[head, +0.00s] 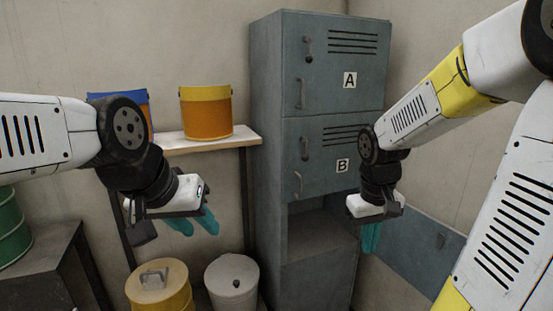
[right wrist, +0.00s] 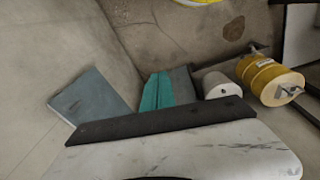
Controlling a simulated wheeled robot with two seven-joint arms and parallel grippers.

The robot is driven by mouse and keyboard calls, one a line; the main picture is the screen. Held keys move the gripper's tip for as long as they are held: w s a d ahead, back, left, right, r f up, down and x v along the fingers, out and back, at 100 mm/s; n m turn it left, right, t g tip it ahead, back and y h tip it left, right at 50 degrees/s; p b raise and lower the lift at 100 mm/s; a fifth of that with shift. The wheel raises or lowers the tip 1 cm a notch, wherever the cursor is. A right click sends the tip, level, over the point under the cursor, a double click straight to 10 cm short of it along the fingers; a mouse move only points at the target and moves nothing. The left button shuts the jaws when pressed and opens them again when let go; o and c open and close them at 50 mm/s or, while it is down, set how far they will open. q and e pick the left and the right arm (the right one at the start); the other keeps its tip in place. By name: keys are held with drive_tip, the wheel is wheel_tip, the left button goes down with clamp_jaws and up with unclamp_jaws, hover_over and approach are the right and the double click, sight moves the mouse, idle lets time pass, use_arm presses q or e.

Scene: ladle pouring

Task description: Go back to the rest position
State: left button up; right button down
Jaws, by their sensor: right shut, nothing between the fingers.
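My left gripper (head: 194,224) hangs at the left of the head view, in front of the shelf and above the lidded containers. Its two teal fingers point down and stand apart, with nothing seen between them. My right gripper (head: 371,238) hangs in front of the grey locker's lower right side. Its teal fingers point down and are together, with nothing held. They also show together in the right wrist view (right wrist: 157,92). No ladle is in view.
A grey locker (head: 265,150) with doors A and B has an open lower compartment. An orange bucket (head: 206,115) and a partly hidden blue one stand on a shelf (head: 245,136). A yellow drum (head: 160,289) and white drum (head: 232,287) stand below. A green barrel (head: 12,230) stands left.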

drive_tip(key=s+a+r+m+t+y, duration=0.1)
drive_tip(key=s+a+r+t+y, duration=0.2)
drive_tip(key=r, duration=0.7)
drive_tip(key=s+a+t, duration=0.2)
drive_tip(key=s+a, duration=0.2)
drive_tip(key=s, duration=0.1)
drive_tip(key=shift+s+r+m, duration=0.3)
drive_tip(key=shift+r, duration=0.1)
